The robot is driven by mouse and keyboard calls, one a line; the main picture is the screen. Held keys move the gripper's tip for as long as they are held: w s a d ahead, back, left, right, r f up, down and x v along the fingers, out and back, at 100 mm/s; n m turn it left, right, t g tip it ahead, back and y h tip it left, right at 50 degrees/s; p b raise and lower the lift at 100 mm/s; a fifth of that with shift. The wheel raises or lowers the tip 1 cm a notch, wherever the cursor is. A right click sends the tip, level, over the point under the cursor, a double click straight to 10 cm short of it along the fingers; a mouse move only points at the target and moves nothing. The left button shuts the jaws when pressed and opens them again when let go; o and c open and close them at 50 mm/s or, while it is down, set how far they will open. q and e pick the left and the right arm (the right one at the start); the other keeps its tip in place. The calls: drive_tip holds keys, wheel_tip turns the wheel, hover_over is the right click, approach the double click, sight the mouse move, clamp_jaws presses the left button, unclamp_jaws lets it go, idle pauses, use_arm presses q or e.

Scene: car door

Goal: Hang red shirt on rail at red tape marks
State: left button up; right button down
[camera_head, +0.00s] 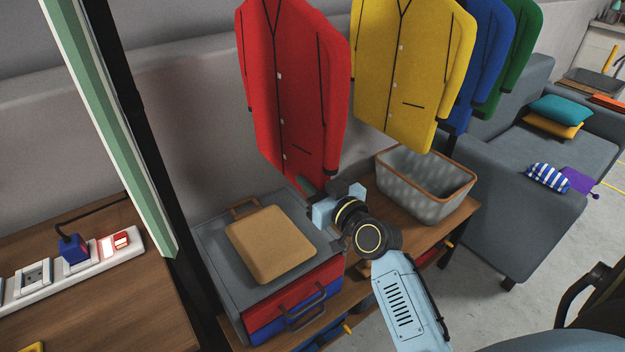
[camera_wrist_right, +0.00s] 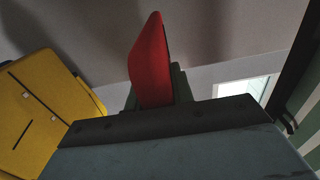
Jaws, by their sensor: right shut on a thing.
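The red shirt (camera_head: 290,85) hangs upright at the upper middle of the head view, left of the yellow shirt. Its top and hanger are cut off by the picture edge. My right gripper (camera_head: 316,188) is at the shirt's lower hem, shut on it. In the right wrist view, part of the red shirt (camera_wrist_right: 150,62) rises from between the dark fingers (camera_wrist_right: 155,92). The rail and the red tape marks are out of view. My left gripper is not in view.
Yellow (camera_head: 410,65), blue (camera_head: 487,50) and green (camera_head: 518,55) shirts hang to the right. Below are a grey box with a tan board (camera_head: 270,245) and a grey basket (camera_head: 425,180). A dark post (camera_head: 150,150) stands left. A grey sofa (camera_head: 520,215) is at right.

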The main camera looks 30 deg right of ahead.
drive_tip(key=c, duration=1.1)
unclamp_jaws()
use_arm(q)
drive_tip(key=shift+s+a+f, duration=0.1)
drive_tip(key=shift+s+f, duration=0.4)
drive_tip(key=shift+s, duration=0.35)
use_arm(e)
drive_tip(key=s, duration=0.9)
drive_tip(key=s+d, duration=0.1)
drive_tip(key=s, duration=0.3)
drive_tip(key=shift+s, duration=0.2)
